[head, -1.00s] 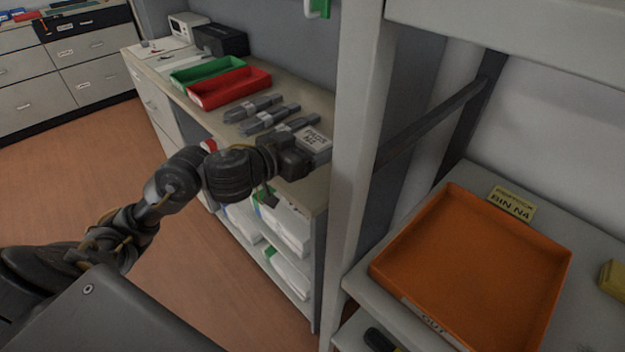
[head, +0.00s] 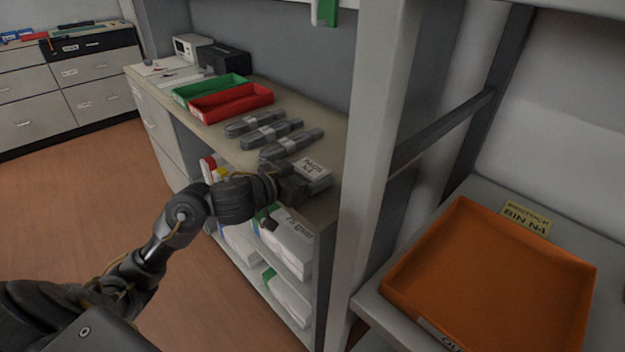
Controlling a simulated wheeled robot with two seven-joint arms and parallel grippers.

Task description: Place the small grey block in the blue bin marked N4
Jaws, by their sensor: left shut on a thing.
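My left gripper (head: 297,181) is shut on a small light-grey block (head: 314,168) with dark print on its top face. It holds the block at the near right end of the counter; I cannot tell whether the block touches the surface. An orange bin (head: 490,285), not a blue one, sits on the shelf at the right. It looks empty. A yellow label (head: 527,217) reading "BIN N4" lies just behind it. My right gripper is not in view.
Grey cartridges (head: 270,133) lie on the counter (head: 310,118) behind my gripper, with red (head: 232,103) and green (head: 208,90) trays beyond. A pale upright post (head: 375,150) stands between the counter and the bin's shelf (head: 368,305). White packs fill the shelves below the counter.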

